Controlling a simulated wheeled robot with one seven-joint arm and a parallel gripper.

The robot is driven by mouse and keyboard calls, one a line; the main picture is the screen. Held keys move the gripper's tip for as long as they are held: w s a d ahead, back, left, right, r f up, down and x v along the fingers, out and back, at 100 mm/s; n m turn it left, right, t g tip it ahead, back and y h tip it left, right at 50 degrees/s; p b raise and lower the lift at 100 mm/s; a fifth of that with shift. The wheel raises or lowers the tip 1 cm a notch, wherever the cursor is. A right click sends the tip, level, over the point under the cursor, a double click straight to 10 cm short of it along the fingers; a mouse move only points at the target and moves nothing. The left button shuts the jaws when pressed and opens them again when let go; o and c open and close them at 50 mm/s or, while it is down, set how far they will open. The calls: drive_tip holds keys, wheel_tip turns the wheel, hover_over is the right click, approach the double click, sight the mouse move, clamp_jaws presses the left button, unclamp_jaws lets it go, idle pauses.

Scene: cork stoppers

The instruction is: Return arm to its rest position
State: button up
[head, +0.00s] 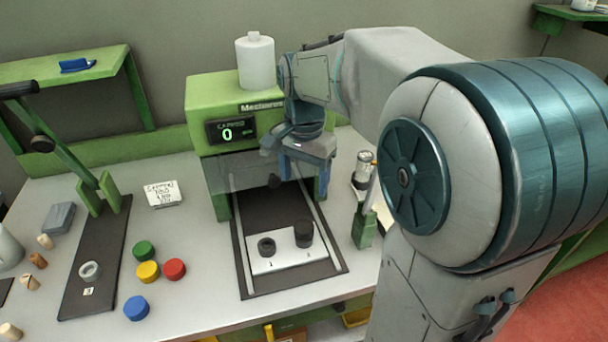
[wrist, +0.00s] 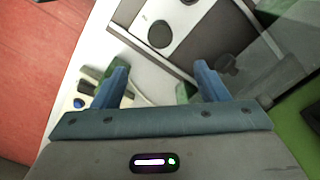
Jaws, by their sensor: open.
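My gripper (head: 299,178) hangs in front of the right side of the green machine (head: 220,95), above the tray area. Its fingers point down. In the wrist view my gripper (wrist: 158,88) shows two blue fingers spread wide apart with nothing between them. My arm reaches across the right half of the head view and hides part of the bench.
The machine's display reads 0, and a white cylinder (head: 256,62) stands on top. A green lever press (head: 98,190) is at left. Red (head: 175,269), yellow (head: 148,271), green (head: 144,250) and blue (head: 136,308) caps lie on the bench. A glass-like container (head: 363,170) stands close right of my gripper.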

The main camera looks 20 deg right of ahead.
idle(0.3)
drive_tip(key=s+f+n+t, duration=0.1)
drive_tip(key=s+f+n, duration=0.1)
drive_tip(key=s+n, duration=0.2)
drive_tip(key=s+f+n+t, duration=0.2)
drive_tip(key=s+n, duration=0.3)
drive_tip(key=s, duration=0.5)
drive_tip(key=shift+f+n, duration=0.25)
drive_tip(key=shift+n, duration=0.05)
drive_tip(key=shift+c, duration=0.2)
drive_tip(key=c, duration=0.6)
drive_tip(key=shift+d, duration=0.1)
drive_tip(key=shift+c, duration=0.2)
